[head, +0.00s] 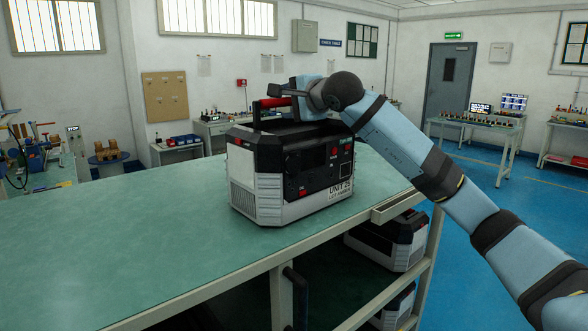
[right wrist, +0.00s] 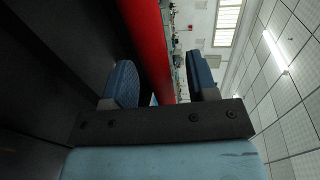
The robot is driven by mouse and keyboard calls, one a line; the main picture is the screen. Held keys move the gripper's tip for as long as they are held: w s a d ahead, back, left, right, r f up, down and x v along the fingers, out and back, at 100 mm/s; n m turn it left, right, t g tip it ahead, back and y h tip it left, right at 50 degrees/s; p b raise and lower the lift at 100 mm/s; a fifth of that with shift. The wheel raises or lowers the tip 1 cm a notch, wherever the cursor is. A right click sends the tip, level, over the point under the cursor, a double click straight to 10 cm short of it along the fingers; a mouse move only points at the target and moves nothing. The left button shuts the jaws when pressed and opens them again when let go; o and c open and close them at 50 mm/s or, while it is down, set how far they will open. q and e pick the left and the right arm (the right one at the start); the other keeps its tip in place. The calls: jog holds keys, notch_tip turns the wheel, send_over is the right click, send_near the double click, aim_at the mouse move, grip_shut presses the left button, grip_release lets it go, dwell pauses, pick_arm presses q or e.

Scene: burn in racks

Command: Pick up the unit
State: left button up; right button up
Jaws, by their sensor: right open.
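The unit (head: 292,178), a black and white box marked "UNIT 25", stands upright on the green worktop (head: 130,230). Its red carry handle (head: 272,103) runs along the top. My right gripper (head: 284,98) is at this handle, above the unit, with the arm coming in from the right. In the right wrist view the red handle (right wrist: 150,45) passes between the two blue-padded fingers of the gripper (right wrist: 162,80). The fingers stand apart, with a gap visible on the right side of the handle. My left gripper is not in view.
More similar units (head: 388,240) sit on a shelf below the worktop. The worktop left of the unit is clear. Side tables (head: 475,122) with small items stand along the back and right. Blue floor lies open on the right.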

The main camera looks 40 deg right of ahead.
jog(key=shift+x, duration=1.2)
jog(key=shift+s, duration=0.15)
jog(key=shift+c, duration=0.3)
grip_shut()
jog(key=shift+r, duration=0.25)
